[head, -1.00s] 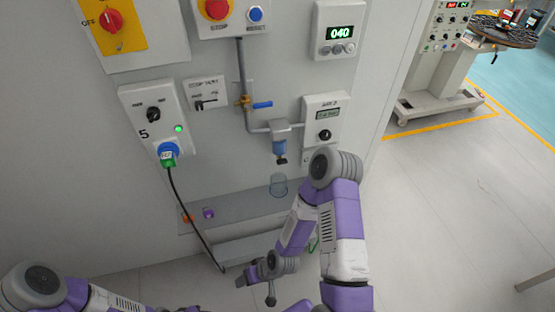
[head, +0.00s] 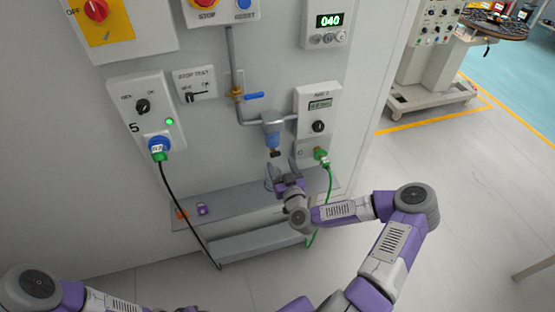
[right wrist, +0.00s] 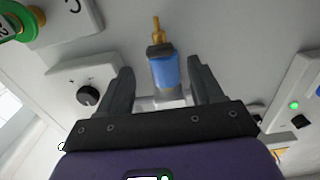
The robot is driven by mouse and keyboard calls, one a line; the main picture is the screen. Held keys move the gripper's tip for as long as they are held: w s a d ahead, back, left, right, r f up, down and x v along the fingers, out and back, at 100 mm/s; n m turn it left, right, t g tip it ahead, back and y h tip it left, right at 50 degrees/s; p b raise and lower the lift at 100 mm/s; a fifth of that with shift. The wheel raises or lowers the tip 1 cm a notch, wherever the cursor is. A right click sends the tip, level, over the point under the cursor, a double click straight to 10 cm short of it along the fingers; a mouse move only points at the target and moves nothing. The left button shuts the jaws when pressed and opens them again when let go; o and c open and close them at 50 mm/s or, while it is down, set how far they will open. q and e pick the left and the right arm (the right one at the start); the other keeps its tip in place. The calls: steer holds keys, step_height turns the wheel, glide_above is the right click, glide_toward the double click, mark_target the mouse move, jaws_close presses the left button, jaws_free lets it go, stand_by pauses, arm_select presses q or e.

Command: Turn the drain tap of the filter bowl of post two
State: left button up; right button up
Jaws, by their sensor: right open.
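The filter bowl (head: 272,138) is a blue cup under a grey head on the pipe of the wall panel. Its dark drain piece (head: 275,154) hangs at the bottom. In the right wrist view the blue bowl (right wrist: 166,72) lies between the finger lines, with a dark collar (right wrist: 160,51) and a brass drain tap (right wrist: 156,30) beyond the fingertips. My right gripper (head: 281,167) is open just below the drain, its fingers pointing up. In the right wrist view the open gripper (right wrist: 160,67) holds nothing. My left gripper is out of view.
A clear cup (head: 268,179) on the grey ledge (head: 235,200) is partly hidden by my right gripper. A blue-handled valve (head: 254,96) sits above left of the bowl. A green plug (head: 321,155) with a hanging cable is close on the right. A black cable hangs at left.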

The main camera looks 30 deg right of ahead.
mark_target(276, 156)
steer(key=shift+b+x, duration=0.3)
steer(key=shift+x, duration=1.85)
steer(key=shift+a, duration=0.15)
steer(key=shift+f, duration=0.1)
steer(key=c, duration=1.1)
steer(key=shift+o, duration=0.2)
